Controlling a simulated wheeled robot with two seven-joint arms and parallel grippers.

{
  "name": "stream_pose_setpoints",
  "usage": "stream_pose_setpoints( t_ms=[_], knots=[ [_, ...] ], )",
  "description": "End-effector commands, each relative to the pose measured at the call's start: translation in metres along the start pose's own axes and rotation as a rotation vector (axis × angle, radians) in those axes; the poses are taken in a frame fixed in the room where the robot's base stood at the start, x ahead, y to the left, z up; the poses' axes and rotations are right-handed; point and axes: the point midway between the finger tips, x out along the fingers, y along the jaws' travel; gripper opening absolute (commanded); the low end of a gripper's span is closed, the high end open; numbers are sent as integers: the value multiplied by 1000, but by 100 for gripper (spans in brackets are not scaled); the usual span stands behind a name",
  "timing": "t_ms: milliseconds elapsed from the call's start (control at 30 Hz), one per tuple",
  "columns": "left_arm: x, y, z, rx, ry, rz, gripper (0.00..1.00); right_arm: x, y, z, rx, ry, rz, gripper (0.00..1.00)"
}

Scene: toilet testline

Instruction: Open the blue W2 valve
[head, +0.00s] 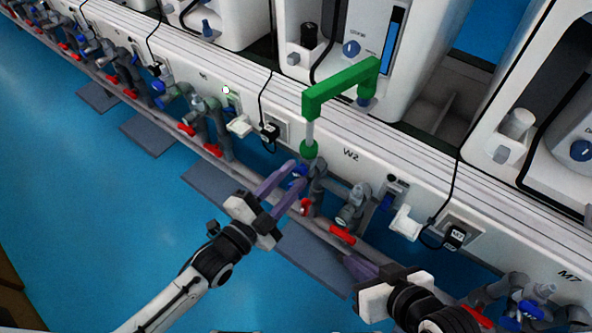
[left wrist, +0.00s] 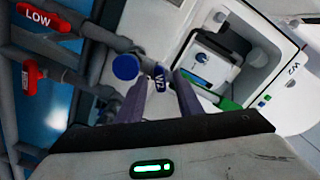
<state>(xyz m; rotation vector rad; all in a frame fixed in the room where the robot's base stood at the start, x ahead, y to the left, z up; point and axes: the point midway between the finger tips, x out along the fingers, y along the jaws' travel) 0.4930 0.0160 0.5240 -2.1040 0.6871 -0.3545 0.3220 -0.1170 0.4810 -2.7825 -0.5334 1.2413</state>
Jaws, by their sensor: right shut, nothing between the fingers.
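The blue W2 valve handle (head: 299,170) is on the grey pipework below the W2 label (head: 351,155) on the white panel. In the left wrist view the blue handle with W2 lettering (left wrist: 160,77) shows between and just beyond the fingertips. My left gripper (head: 297,175) is open, its two purple fingers apart at the handle. Whether they touch it is unclear. In the left wrist view, a round blue cap (left wrist: 125,67) is left of the left finger. My right gripper (head: 353,263) is shut and empty, low and to the right, below a red valve handle (head: 342,234).
Blue floor (head: 110,210) is free at left.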

Motion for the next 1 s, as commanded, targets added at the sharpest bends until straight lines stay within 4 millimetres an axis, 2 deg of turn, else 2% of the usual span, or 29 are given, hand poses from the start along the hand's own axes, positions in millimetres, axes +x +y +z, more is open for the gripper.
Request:
stream_pose_setpoints(
  t_ms=[400,433,600,633,1000],
  knots=[
    [6,1,-2,-1,-4,-1,33,2,-2,1,-6,-11,-7,0],
    [6,1,-2,-1,-4,-1,31,2,-2,1,-6,-11,-7,0],
    [6,1,-2,-1,-4,-1,2,2,-1,1,-6,-11,-7,0],
    [6,1,-2,-1,-4,-1,0,2,-1,1,-6,-10,-7,0],
    [6,1,-2,-47,-4,0,0,0,-1,-3,-5,0,-4,0]
  ],
)
